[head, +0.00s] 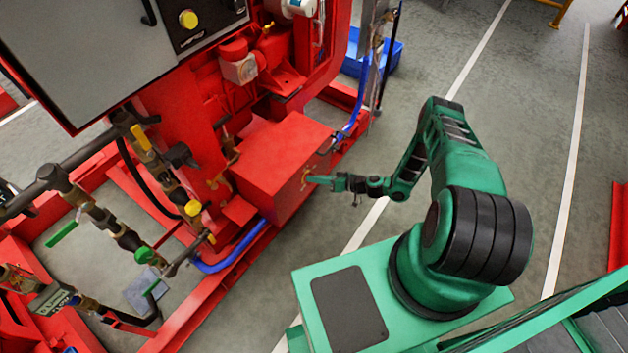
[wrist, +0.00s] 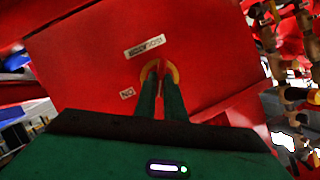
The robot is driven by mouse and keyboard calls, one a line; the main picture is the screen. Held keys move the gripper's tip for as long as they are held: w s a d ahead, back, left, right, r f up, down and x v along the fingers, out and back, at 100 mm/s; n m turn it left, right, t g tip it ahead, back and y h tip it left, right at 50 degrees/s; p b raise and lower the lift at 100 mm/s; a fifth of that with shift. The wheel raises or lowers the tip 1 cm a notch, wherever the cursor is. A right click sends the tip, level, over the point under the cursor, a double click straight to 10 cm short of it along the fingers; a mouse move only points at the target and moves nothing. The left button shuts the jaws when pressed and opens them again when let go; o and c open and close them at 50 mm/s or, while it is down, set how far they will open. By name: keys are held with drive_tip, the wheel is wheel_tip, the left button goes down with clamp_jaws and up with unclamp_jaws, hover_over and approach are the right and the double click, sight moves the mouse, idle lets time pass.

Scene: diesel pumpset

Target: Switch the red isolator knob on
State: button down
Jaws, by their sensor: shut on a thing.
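The red isolator knob (wrist: 161,75) sits in a yellow ring (wrist: 173,69) on the face of a red box (wrist: 90,60). In the wrist view my gripper (wrist: 161,88) reaches up to it, its two green fingers shut on the knob, one on each side. The fingers hide much of the knob, so its exact angle cannot be told. An upside-down isolator label (wrist: 145,47) is beyond the knob, and a small ON label (wrist: 127,93) is to its left. In the head view my gripper (head: 314,180) touches the right-hand face of the red box (head: 272,150).
The red pumpset frame, with pipes and valves (head: 130,235), surrounds the box on the left. A blue hose (head: 232,252) runs below it. A blue crate (head: 372,52) stands behind. Grey floor with white lines (head: 372,222) is open on the right.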

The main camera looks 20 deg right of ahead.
drive_tip(key=shift+w+d+f+m+y, duration=0.1)
drive_tip(key=shift+d+f+m+y, duration=0.1)
drive_tip(key=shift+m+y, duration=0.45)
drive_tip(key=shift+w+d+f+m+y, duration=0.1)
drive_tip(key=shift+d+m+y, duration=0.1)
drive_tip(key=shift+m, duration=0.9)
drive_tip(key=shift+d+f+m+y, duration=0.15)
drive_tip(key=shift+m+y, duration=0.3)
drive_tip(key=shift+m, duration=0.4)
drive_tip(key=shift+g, duration=0.3)
drive_tip(key=c, duration=1.9)
unclamp_jaws()
drive_tip(key=shift+f, duration=0.1)
drive_tip(key=shift+c, duration=0.2)
drive_tip(key=shift+o, duration=0.5)
drive_tip(key=shift+a, duration=0.15)
drive_tip(key=v, duration=1.1)
drive_tip(key=shift+f, duration=0.15)
